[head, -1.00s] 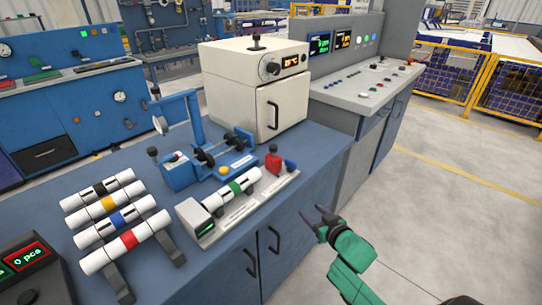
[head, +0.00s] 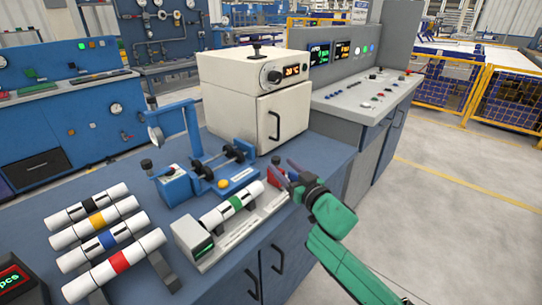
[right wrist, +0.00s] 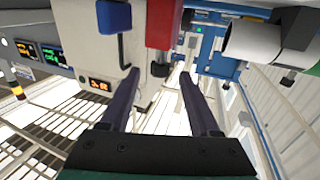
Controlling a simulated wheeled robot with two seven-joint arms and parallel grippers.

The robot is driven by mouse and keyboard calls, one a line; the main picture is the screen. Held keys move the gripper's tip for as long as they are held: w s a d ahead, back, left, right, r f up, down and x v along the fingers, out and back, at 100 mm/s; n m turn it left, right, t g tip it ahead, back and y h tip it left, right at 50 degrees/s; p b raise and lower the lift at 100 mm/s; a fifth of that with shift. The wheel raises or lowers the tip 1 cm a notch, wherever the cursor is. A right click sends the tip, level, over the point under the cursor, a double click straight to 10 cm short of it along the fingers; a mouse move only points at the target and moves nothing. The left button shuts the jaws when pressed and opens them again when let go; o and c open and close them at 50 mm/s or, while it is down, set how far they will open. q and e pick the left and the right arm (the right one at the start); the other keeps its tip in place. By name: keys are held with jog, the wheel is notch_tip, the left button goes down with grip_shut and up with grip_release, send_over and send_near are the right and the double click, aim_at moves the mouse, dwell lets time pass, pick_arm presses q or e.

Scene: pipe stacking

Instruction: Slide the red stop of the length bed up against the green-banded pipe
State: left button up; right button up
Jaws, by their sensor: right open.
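The length bed (head: 206,262) lies along the bench front. The green-banded pipe (head: 214,216) rests on it, white with a green band around its middle. The red stop (head: 273,176) stands toward the bed's right end, partly hidden by my right gripper (head: 285,168). In the right wrist view the red stop (right wrist: 164,22) is at the top, with a gap between it and the white end of the green-banded pipe (right wrist: 252,42). My right gripper (right wrist: 157,76) is open, its fingertips just below the red stop with a dark knob between them. My left gripper is out of view.
A blue block (right wrist: 114,17) sits beside the red stop. A rack at left holds several banded pipes (head: 113,263). A blue device with black rollers (head: 218,165) stands behind the bed, and a cream oven (head: 255,95) is farther back. Floor at right is clear.

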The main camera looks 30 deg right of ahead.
aim_at(274, 158)
jog(key=w, duration=0.7)
jog(key=shift+w+a, duration=0.15)
jog(key=shift+a, duration=0.1)
grip_shut()
jog(key=s+a, duration=0.1)
jog(key=a, duration=0.1)
jog(key=s+a, duration=0.1)
jog(key=a, duration=0.3)
jog(key=shift+s+a+p, duration=0.35)
jog(key=shift+s+p, duration=0.05)
jog(key=shift+a+f, duration=0.15)
jog(key=shift+a, duration=0.1)
jog(key=shift+d+f, duration=0.1)
jog(key=shift+f, duration=0.1)
jog(key=shift+c, duration=1.4)
grip_release()
jog(key=shift+o, duration=1.4)
jog(key=shift+s+a+r, duration=0.1)
jog(key=shift+s+a, duration=0.05)
jog(key=shift+a, duration=0.1)
jog(key=shift+a+r, duration=0.15)
jog(key=shift+a, duration=0.05)
jog(key=shift+d, duration=0.1)
